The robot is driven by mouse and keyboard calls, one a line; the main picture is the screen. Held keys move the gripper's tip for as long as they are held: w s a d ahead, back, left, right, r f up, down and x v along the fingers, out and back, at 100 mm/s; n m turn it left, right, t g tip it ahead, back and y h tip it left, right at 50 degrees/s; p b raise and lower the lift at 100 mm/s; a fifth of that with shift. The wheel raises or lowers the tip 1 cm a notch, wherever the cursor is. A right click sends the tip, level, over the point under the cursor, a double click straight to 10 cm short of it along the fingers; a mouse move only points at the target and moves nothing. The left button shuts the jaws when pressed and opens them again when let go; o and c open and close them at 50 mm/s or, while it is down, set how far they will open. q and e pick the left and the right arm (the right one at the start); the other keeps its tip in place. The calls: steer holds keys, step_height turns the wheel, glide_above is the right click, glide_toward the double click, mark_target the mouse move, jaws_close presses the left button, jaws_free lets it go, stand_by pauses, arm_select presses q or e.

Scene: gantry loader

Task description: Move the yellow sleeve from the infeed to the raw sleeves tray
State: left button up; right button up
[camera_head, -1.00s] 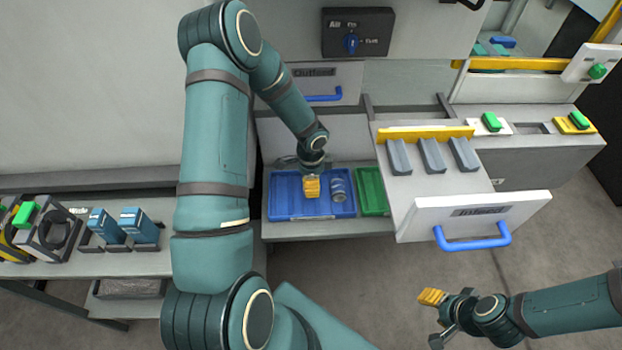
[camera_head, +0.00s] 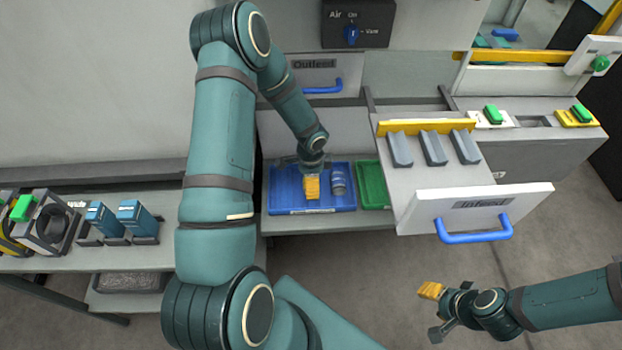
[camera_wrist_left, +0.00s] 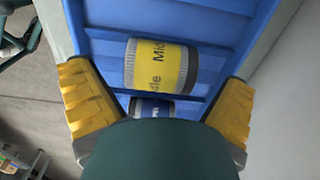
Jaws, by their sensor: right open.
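The yellow sleeve (camera_wrist_left: 160,66), with grey ends, lies in the blue tray (camera_wrist_left: 85,12) in the left wrist view. It is hidden in the head view. My left gripper (camera_head: 312,187) is over the blue tray (camera_head: 285,205); its yellow fingers (camera_wrist_left: 160,103) stand wide apart in the wrist view, with the sleeve beyond them and not gripped. A blue sleeve (camera_head: 338,178) is in the same tray, partly seen in the wrist view (camera_wrist_left: 150,107). The infeed drawer (camera_head: 420,208) is open, with several empty grey cradles (camera_head: 433,148). My right gripper (camera_head: 431,312) is open and empty in front of it.
A green tray (camera_head: 372,187) stands right of the blue one, close to the infeed drawer. The outfeed drawer (camera_head: 345,74) above is shut. A side shelf (camera_head: 130,258) at left holds blue parts (camera_head: 137,221). The floor around my right gripper is clear.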

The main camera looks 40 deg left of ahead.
arm_select(q)
steer(key=shift+r, duration=0.1)
step_height(320, 180, up, 12)
stand_by(0.5)
stand_by(0.5)
